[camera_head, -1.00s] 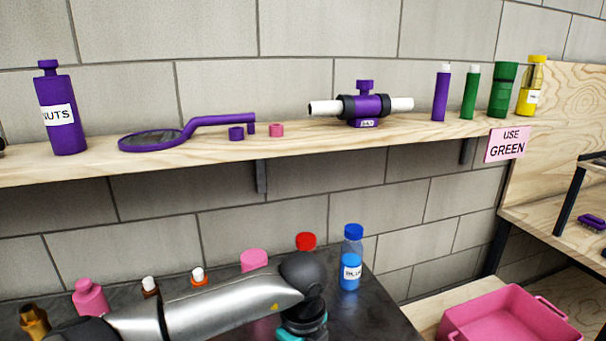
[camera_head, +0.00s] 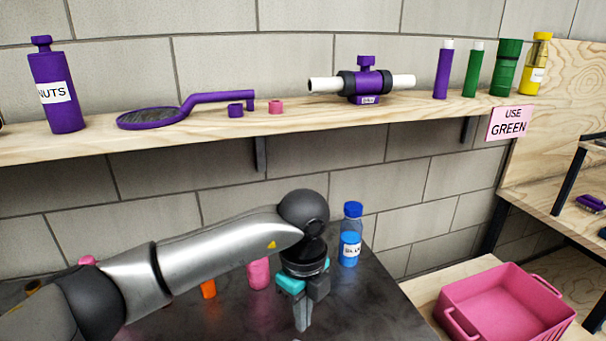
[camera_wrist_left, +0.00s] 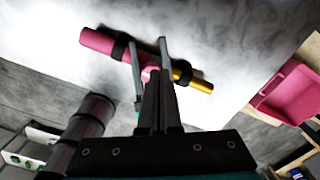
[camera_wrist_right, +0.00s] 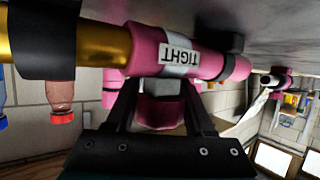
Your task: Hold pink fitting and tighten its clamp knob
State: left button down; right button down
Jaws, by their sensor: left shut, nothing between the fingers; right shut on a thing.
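The pink fitting (camera_wrist_right: 190,52) fills the upper part of the right wrist view, with a "TIGHT" label and a gold pipe (camera_wrist_right: 100,42) at its left end. My right gripper (camera_wrist_right: 165,92) is shut on a pink part of it; the grip's inner faces are partly hidden. In the left wrist view the fitting (camera_wrist_left: 104,41) lies across the top. A small round pink knob (camera_wrist_left: 150,73) shows just beyond my left gripper (camera_wrist_left: 155,78). My left gripper also shows in the head view (camera_head: 303,322), pointing down, shut and empty. Contact with the knob cannot be told.
A dark table (camera_head: 375,300) holds a blue bottle (camera_head: 349,248) and a pink bottle (camera_head: 259,273) partly behind my left arm. The shelf (camera_head: 300,125) above carries a purple fitting (camera_head: 366,84) and several bottles. A pink crate (camera_head: 510,305) stands at right.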

pick_arm(q)
notch_tip(320, 180, down, 6)
jog(key=s+a, duration=0.2)
jog(key=shift+a, duration=0.2)
dwell(0.8)
